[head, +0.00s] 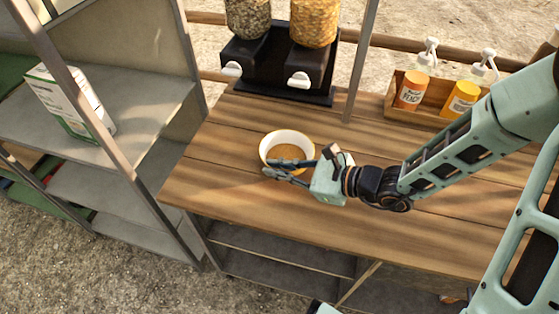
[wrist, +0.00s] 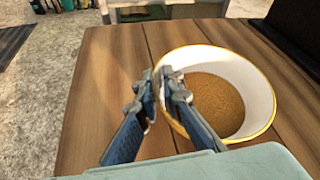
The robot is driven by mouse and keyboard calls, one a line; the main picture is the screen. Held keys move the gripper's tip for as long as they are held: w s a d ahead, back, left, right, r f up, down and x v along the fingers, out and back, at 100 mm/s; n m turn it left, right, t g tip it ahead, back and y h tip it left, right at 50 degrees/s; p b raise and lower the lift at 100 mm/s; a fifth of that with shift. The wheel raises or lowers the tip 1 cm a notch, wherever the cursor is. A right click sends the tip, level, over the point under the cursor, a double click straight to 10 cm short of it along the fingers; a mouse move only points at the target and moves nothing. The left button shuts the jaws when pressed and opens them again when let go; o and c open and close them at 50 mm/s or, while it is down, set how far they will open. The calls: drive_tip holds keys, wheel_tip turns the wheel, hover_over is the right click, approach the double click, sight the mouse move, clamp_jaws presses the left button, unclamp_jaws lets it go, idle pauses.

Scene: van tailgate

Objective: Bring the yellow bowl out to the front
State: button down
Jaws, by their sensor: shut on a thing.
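The bowl (head: 288,143) stands upright on the wooden tabletop, near the table's left part. It has a white inside, a yellow rim and a brownish-orange bottom; it also shows in the wrist view (wrist: 240,70). My gripper (head: 272,172) reaches in from the right at the bowl's near side. In the wrist view my gripper (wrist: 160,85) has its fingertips closed on the bowl's rim, one finger inside and one outside. The fingers hide part of the near wall.
A black dispenser stand (head: 280,65) with two filled hoppers stands behind the bowl. A wooden caddy (head: 425,113) with pump bottles is at the back right. A metal post (head: 361,60) rises between them. A grey shelf unit (head: 150,95) stands left. The table's front is clear.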

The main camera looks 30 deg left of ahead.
drive_tip(key=shift+s+d, duration=0.2)
drive_tip(key=shift+s, duration=0.45)
drive_tip(key=c, duration=2)
unclamp_jaws()
